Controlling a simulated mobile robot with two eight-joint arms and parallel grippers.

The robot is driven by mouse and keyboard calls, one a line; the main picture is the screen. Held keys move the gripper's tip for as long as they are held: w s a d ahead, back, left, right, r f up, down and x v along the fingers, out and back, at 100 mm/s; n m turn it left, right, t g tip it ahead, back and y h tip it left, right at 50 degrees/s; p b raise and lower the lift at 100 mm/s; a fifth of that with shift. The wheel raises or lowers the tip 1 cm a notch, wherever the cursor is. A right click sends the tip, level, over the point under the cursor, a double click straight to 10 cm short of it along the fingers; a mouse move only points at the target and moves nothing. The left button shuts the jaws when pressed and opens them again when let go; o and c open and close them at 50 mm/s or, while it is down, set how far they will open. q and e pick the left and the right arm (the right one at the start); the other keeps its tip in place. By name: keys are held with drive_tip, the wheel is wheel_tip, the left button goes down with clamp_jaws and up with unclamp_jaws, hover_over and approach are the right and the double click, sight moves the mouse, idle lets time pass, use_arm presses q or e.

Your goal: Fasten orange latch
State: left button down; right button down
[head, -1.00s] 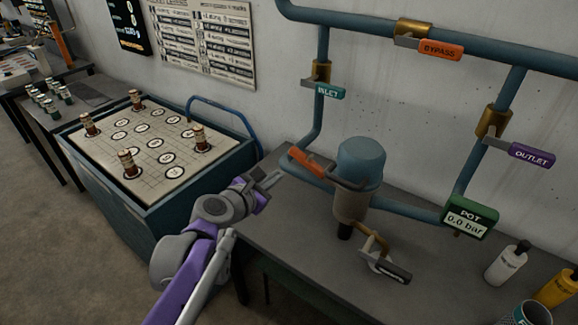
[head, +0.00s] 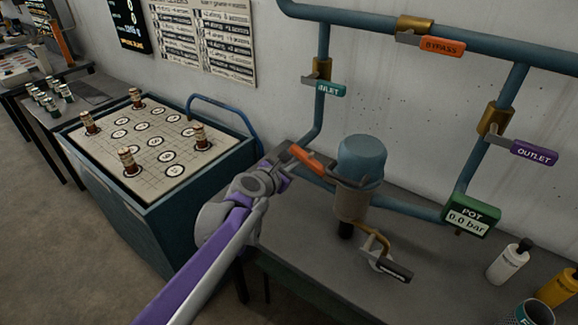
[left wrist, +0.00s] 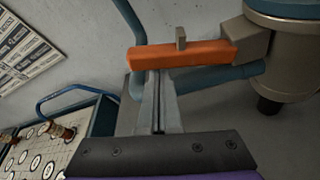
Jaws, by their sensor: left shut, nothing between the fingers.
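The orange latch (head: 312,159) sticks out to the left from the collar of the blue-capped pot (head: 360,180). In the left wrist view the latch (left wrist: 182,54) lies across the picture, just beyond my fingertips, with a small grey tab standing on top. My left gripper (head: 283,153) is at the latch's free left end in the head view. Its two fingers (left wrist: 156,80) are together with nothing between them. I cannot tell whether the fingertips touch the latch. My right gripper is not in view.
Blue pipes carry the bypass handle (head: 441,46), inlet handle (head: 331,89) and purple outlet handle (head: 534,153). The pot gauge (head: 470,215) reads 0.0 bar. A drain valve (head: 388,267) sits below the pot. A teal cart (head: 135,215) with bottles stands left.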

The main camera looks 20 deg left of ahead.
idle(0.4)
use_arm(q)
drive_tip(key=shift+r+m, duration=0.25)
drive_tip(key=shift+m, duration=0.05)
drive_tip(key=shift+d+r+p, duration=0.1)
drive_tip(key=shift+r+p, duration=0.1)
drive_tip(key=shift+p, duration=0.15)
drive_tip(key=shift+s+d+r+m+t+y+p, duration=0.1)
drive_tip(key=shift+d+r+m+t+y+p, duration=0.1)
drive_tip(key=shift+r+m+y+p, duration=0.25)
drive_tip(key=shift+d+r+m+t+y+p, duration=0.1)
drive_tip(key=shift+r+m+t+y+p, duration=0.1)
drive_tip(key=shift+r+m, duration=0.3)
drive_tip(key=s+d+r+m+t+y, duration=0.1)
drive_tip(key=s+d+r+m+t, duration=0.1)
drive_tip(key=m, duration=0.7)
drive_tip(key=shift+d+r+t+p, duration=0.45)
drive_tip(key=shift+d+r+t, duration=0.25)
drive_tip(key=shift+d+r, duration=0.8)
drive_tip(key=shift+d+f+m+y, duration=0.25)
drive_tip(key=shift+d+f, duration=0.05)
drive_tip(key=shift+s, duration=0.1)
